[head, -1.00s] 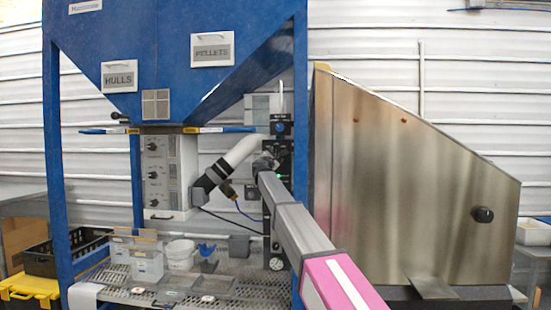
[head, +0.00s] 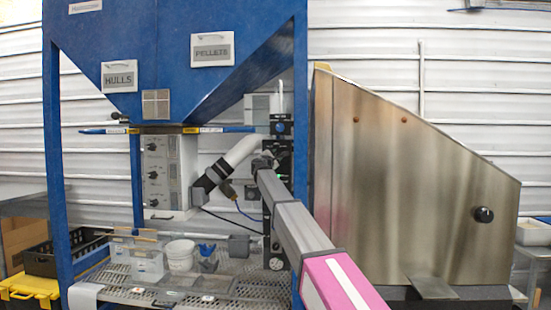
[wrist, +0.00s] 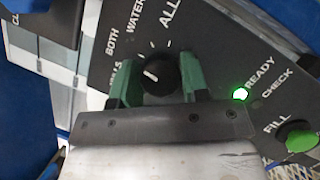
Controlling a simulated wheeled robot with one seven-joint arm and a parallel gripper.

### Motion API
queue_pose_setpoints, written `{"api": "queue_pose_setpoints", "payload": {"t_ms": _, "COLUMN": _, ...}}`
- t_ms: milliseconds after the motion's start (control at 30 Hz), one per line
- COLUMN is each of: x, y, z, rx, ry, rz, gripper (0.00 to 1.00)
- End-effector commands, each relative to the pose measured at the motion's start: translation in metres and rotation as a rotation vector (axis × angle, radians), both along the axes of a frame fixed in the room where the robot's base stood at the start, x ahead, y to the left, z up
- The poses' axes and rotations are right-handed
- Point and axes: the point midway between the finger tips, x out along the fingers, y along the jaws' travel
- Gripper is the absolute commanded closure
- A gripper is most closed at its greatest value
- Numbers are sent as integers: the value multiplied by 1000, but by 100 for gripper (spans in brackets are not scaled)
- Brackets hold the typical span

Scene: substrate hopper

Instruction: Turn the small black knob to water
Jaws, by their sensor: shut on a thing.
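The small black knob (wrist: 160,73) is on a dark panel (wrist: 215,50) in the wrist view. Its white mark points up and to the left, roughly between the label BOTH and a partly hidden label ending in LS. The label WATER (wrist: 135,15) lies farther clockwise, before ALL. My gripper (wrist: 160,84) has its two green fingers on either side of the knob, shut on it. In the head view my gripper (head: 266,162) is at the small panel by the hopper's right leg; the knob cannot be made out there.
A lit green READY light (wrist: 239,94) and a green FILL button (wrist: 300,137) are right of the knob. The blue hopper (head: 160,60) stands above, with a white pipe (head: 240,150) left of my gripper. A steel housing (head: 400,190) is close on the right.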

Motion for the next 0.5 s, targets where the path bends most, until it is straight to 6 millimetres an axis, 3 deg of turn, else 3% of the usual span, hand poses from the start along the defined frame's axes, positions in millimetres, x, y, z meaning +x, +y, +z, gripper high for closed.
{"api": "queue_pose_setpoints", "payload": {"t_ms": 500, "x": 0, "y": 0, "z": 0, "rx": 394, "ry": -14, "rz": -1, "gripper": 82}}
